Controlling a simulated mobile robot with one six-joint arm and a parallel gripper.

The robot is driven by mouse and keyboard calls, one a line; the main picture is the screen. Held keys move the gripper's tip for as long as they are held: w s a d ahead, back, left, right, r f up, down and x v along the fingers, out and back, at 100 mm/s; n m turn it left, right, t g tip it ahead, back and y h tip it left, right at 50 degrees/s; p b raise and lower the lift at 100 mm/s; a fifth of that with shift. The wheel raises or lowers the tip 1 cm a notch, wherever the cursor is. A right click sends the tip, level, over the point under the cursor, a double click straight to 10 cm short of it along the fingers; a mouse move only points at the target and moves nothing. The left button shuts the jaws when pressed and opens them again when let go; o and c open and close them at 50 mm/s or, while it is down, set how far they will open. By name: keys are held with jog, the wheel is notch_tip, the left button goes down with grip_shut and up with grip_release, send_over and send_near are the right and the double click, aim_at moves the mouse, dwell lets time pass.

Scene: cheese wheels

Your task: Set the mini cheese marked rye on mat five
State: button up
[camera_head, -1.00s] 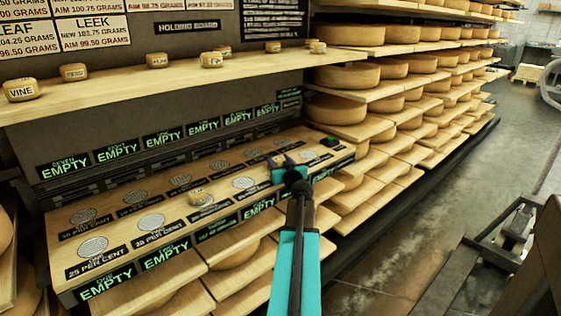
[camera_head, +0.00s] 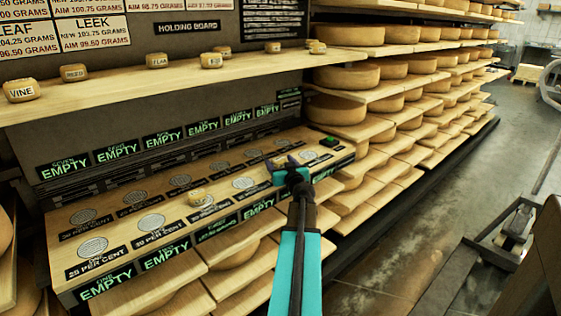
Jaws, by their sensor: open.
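My gripper (camera_head: 281,163) is open, low over the right part of the lower mat shelf (camera_head: 120,196), with its jaws pointing away from me. A small pale cheese (camera_head: 279,159) shows at the jaws; its label is unreadable, and I cannot tell if the fingers touch it. Another mini cheese (camera_head: 198,198) sits on a front-row mat left of my gripper, its label too small to read. Round grey mats, such as this bare one (camera_head: 244,183), lie in two rows. I cannot make out which is mat five. I cannot read rye on any cheese.
The holding board (camera_head: 120,88) above carries several mini cheeses, including one marked VINE (camera_head: 22,89). Green EMPTY signs (camera_head: 164,254) line the shelf front and back wall. A dark item with a green top (camera_head: 329,142) stands at the right end. Big cheese wheels (camera_head: 342,108) fill the right racks.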

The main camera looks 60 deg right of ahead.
jog(key=b+v, duration=0.1)
jog(key=v, duration=0.9)
jog(key=shift+s+a, duration=0.2)
jog(key=shift+a, duration=0.05)
dwell(0.8)
